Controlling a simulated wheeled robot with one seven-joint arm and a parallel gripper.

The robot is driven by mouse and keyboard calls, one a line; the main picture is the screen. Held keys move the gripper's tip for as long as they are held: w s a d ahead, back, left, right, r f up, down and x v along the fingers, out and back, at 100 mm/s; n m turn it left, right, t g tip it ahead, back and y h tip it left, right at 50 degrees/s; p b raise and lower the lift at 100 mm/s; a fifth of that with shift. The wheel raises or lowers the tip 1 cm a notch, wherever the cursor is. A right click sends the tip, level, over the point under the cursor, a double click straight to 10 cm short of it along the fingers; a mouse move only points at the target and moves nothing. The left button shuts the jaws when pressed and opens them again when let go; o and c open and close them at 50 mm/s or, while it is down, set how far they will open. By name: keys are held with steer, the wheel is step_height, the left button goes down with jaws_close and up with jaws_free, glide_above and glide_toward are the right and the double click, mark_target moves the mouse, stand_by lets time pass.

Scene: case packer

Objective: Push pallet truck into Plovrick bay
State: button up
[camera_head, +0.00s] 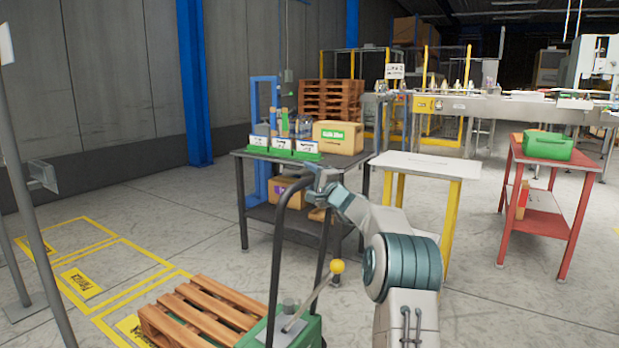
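The pallet truck (283,334) is at the bottom centre, with a green body, a tall black loop handle (277,240) and a lever with a yellow knob. A wooden slatted pallet (205,312) lies just left of the body, apparently on its forks, which are hidden. My gripper (322,182) is at the top bar of the handle and appears shut on it; the fingertips are small and partly hidden. Yellow-outlined floor bays (85,258) lie at the left. One bay label (82,283) is too small to read surely; another (132,329) is partly covered by the pallet.
A black table (243,200) with cartons stands just beyond the truck, and a white-topped table (425,163) beside it. A red table (560,157) stands at right. A grey post (35,215) rises at left. A blue column (193,80) stands by the wall. Open floor lies between bays and black table.

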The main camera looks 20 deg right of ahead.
steer(key=v, duration=1.3)
steer(key=shift+s+b, duration=0.4)
steer(key=shift+b, duration=0.05)
steer(key=shift+a+f, duration=0.1)
steer(key=shift+c, duration=0.2)
